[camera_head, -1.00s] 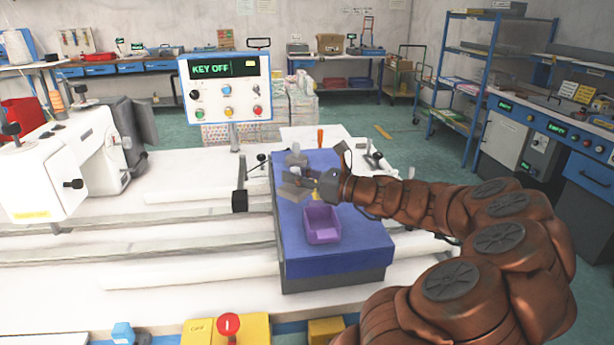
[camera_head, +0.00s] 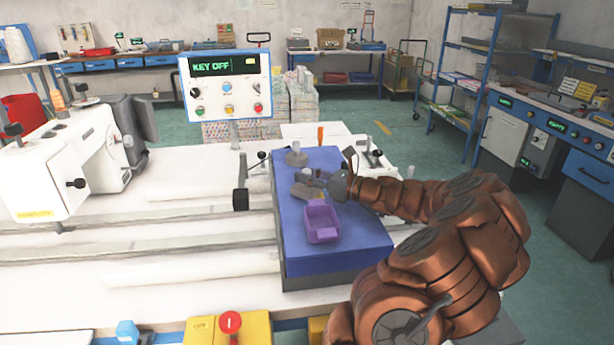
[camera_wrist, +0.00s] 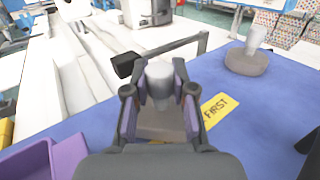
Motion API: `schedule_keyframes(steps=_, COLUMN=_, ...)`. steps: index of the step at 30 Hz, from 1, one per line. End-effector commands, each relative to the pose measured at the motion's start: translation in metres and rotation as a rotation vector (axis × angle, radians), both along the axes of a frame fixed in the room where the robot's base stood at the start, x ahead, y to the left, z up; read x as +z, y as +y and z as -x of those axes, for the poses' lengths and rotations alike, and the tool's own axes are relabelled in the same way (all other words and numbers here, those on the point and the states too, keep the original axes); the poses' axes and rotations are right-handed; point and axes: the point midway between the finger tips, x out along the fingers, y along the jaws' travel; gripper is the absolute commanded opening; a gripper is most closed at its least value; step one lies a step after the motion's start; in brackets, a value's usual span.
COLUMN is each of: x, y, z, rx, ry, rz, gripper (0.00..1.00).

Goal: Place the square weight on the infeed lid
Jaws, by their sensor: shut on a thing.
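My gripper (camera_wrist: 160,92) is shut on the pale upright knob (camera_wrist: 160,78) of a grey weight; it also shows in the head view (camera_head: 322,180). The weight's flat base (camera_wrist: 160,124) looks square and sits between and below my fingers, partly hidden by them. In the head view the base (camera_head: 306,193) is at or just above the blue top (camera_head: 340,245) of a dark box; contact is unclear. A second weight (camera_wrist: 246,60) with a rounded base stands behind it on the blue top. I cannot tell which surface is the infeed lid.
A purple tray (camera_head: 322,224) sits on the blue top near my gripper. A white sewing machine (camera_head: 70,165) stands left, and a control panel (camera_head: 226,86) reading "KEY OFF" stands behind.

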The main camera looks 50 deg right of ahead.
Motion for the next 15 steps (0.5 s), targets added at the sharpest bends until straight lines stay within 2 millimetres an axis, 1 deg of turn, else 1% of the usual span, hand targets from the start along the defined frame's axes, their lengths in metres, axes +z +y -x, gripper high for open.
schedule_keyframes(steps=13, x=-0.0056, y=-0.0003, z=0.0001, rx=-0.001, ry=-0.002, rz=-0.001, gripper=0.00)
schedule_keyframes(steps=14, x=-0.0059, y=-0.0002, z=0.0003, rx=0.000, ry=-0.001, rz=0.000, gripper=0.28)
schedule_keyframes(steps=15, x=-0.0059, y=0.0000, z=0.0002, rx=0.000, ry=-0.001, rz=0.001, gripper=0.32)
